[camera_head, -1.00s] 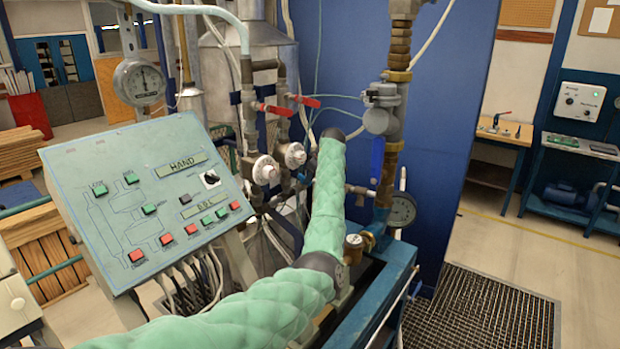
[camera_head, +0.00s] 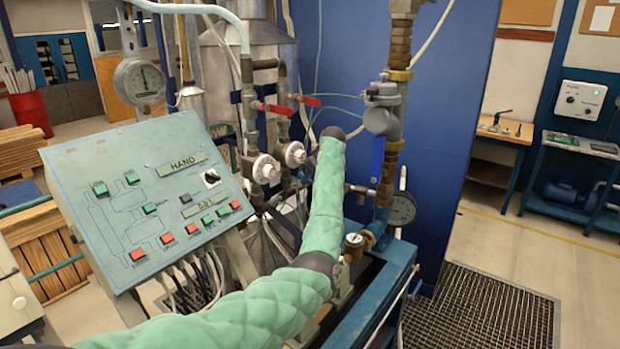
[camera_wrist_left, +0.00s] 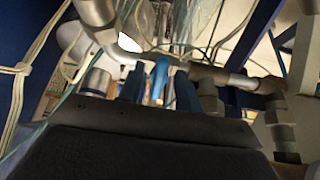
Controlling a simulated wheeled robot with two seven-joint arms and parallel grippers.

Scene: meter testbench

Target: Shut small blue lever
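A small blue lever (camera_wrist_left: 160,76) shows in the left wrist view, in front of the pipes. It lies between the two dark blue fingers of my left gripper (camera_wrist_left: 159,90). The fingers are apart, with gaps visible at both sides of the lever, so the gripper is open. In the head view my left arm, in green padding, reaches up the middle; its gripper is hidden beyond the dark wrist end, and so is this small lever. A larger blue lever (camera_head: 377,158) hangs on the vertical pipe to the right of the wrist. My right gripper is not in view.
Two red-handled valves (camera_head: 272,108) and white round fittings (camera_head: 266,168) sit on pipes left of my arm. A sloped control panel (camera_head: 150,200) stands at the left. Metal pipes (camera_wrist_left: 230,80) run close to the gripper.

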